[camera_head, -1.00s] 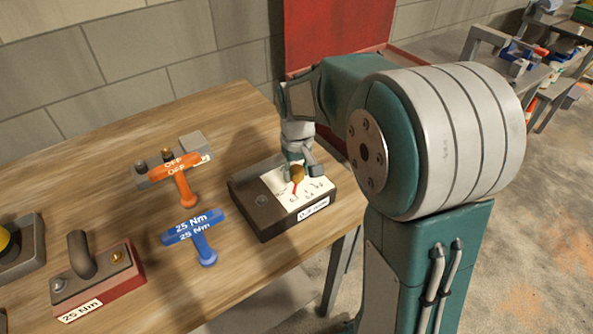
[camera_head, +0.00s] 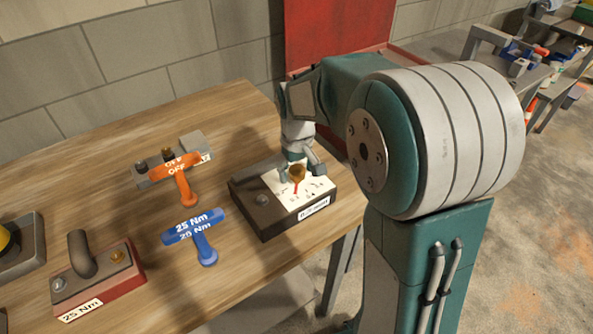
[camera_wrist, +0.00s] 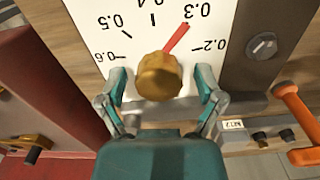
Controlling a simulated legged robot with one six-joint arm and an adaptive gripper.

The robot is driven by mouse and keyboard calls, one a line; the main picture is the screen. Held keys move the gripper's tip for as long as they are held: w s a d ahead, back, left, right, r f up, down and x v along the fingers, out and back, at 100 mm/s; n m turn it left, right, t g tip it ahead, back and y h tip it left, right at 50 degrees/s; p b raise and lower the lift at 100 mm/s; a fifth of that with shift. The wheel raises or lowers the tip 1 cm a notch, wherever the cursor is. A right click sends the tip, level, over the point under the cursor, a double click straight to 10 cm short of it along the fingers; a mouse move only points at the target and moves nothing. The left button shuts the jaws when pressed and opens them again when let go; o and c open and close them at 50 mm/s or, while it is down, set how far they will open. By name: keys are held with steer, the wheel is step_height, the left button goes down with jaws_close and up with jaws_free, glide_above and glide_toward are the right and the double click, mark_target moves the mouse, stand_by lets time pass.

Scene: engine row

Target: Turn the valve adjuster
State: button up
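The valve adjuster is a brass-coloured round knob (camera_wrist: 158,77) on a box (camera_head: 262,212) with a white dial plate (camera_head: 313,190). It also shows in the head view (camera_head: 297,173). In the wrist view, its red pointer (camera_wrist: 176,38) points at about the 0.3 mark; the dial reads upside down there. My gripper (camera_wrist: 161,80) is open, with one teal finger on each side of the knob and a visible gap on both sides. In the head view my gripper (camera_head: 300,168) is over the knob from behind.
An orange OFF handle (camera_head: 184,184) and a blue 25 Nm handle (camera_head: 205,246) stand left of the box. A red-based block with a grey handle (camera_head: 83,255) is further left on the wooden bench (camera_head: 120,205). A red panel (camera_head: 335,35) stands behind.

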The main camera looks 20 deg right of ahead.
mark_target(297, 168)
step_height(297, 168, up, 12)
stand_by(0.6)
steer(key=s+m+t, duration=0.2)
steer(key=s+t, duration=0.3)
steer(key=s, duration=1.5)
steer(key=shift+s+f+m+t, duration=0.3)
steer(key=shift+s+f+m, duration=0.1)
